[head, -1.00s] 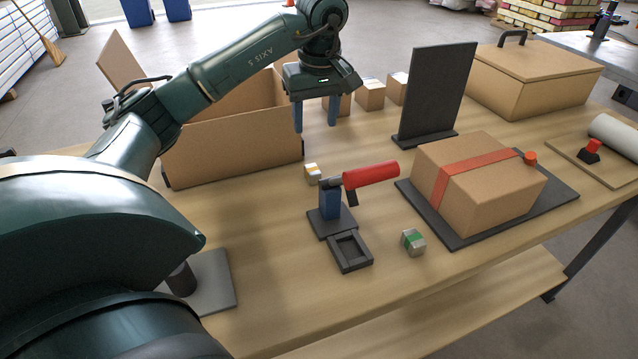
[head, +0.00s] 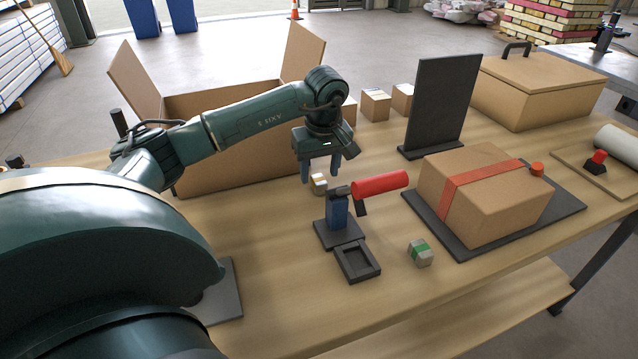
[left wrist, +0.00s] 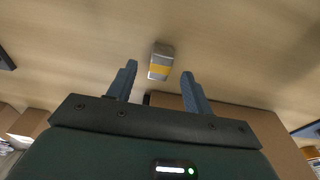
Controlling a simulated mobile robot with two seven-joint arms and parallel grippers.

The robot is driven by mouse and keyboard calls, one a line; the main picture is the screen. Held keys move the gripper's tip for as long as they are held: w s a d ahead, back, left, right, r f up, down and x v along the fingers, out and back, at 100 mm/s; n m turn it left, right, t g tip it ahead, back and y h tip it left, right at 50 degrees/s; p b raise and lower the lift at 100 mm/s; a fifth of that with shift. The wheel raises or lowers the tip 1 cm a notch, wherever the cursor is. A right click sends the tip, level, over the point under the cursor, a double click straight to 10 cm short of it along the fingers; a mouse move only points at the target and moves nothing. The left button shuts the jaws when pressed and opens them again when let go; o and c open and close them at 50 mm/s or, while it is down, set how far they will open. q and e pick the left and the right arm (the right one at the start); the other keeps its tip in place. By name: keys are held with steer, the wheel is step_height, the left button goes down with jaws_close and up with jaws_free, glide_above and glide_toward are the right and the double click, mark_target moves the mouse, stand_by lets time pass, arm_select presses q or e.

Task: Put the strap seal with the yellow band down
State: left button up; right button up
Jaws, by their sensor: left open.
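The strap seal with the yellow band (head: 319,184) is a small grey block that appears to rest on the table, behind the red-handled tool. It also shows in the left wrist view (left wrist: 161,62), just beyond and between the fingertips. My left gripper (head: 321,177) is open and empty, pointing down close over this seal, with a finger towards either side of it. I cannot tell whether the fingers touch it. My right gripper is not in view.
A red-handled tool (head: 380,184) on a blue post stands just in front, with a dark square tray (head: 358,278) before it. A green-banded seal (head: 420,253) lies right of the tray. An open carton (head: 225,165) stands behind my left arm; a strapped box (head: 480,205) is at right.

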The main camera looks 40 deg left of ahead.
mark_target(320, 180)
arm_select(q)
step_height(320, 180, down, 2)
steer(key=shift+a+f, duration=0.1)
steer(key=shift+a, duration=0.05)
jaws_close()
stand_by(0.5)
step_height(320, 180, up, 10)
stand_by(0.5)
